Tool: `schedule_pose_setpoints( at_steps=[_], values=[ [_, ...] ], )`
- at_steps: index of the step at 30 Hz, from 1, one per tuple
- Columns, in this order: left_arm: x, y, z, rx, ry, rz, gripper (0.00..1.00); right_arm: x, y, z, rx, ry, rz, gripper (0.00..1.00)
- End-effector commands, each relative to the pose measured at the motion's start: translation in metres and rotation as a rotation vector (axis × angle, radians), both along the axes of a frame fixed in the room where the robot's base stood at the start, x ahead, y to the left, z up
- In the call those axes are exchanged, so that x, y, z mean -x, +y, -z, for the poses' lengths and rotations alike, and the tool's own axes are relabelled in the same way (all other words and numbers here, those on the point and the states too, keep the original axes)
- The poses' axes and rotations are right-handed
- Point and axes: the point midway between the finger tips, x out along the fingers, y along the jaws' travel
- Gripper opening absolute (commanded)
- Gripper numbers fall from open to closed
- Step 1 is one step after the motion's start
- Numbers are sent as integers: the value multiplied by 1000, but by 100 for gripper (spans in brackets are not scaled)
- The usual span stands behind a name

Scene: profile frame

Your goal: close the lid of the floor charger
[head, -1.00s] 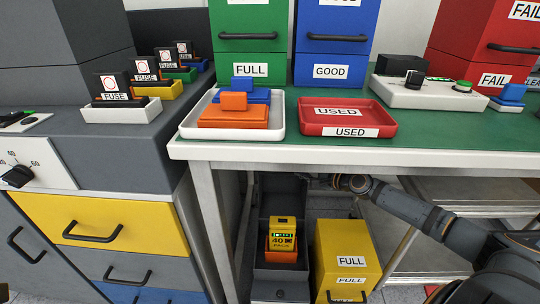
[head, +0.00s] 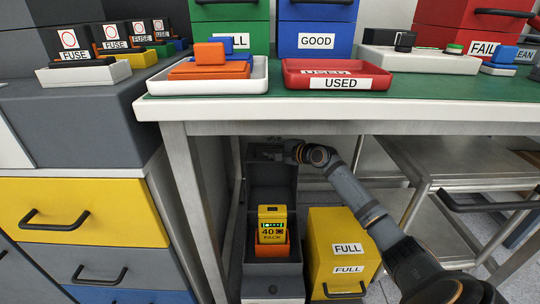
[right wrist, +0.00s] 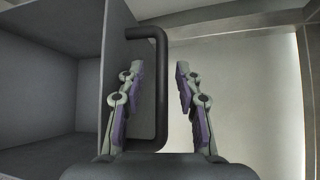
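The floor charger (head: 273,285) is a grey box on the floor under the bench, with its lid (head: 272,178) standing open at the back. A yellow battery pack (head: 271,222) marked 40 sits upright in an orange holder inside. My right gripper (head: 270,152) is at the upper edge of the lid; its fingers are small and dark there. In the right wrist view my right gripper (right wrist: 160,67) is open. The lid's black handle (right wrist: 162,92) runs between its fingers, with a gap visible to the right finger. My left gripper is not in view.
A yellow FULL box (head: 325,262) stands just right of the charger. The bench top's front edge (head: 340,107) is above my right arm, and a bench leg (head: 193,205) stands to the left. A metal shelf cart (head: 450,160) is at the right.

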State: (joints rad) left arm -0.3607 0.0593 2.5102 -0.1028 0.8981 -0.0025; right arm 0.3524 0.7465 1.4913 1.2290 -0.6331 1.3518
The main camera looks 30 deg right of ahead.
Motion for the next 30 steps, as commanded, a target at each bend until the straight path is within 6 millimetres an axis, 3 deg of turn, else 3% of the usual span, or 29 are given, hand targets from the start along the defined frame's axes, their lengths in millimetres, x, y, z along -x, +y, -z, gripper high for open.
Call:
schedule_pose_setpoints(
  at_steps=[10,18,30],
  values=[
    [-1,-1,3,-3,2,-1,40,-4,1,0,1,1,-1,33],
    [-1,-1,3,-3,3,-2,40,-4,1,1,1,1,-1,0],
    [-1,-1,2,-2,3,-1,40,-4,2,1,1,1,-1,0]
  ],
)
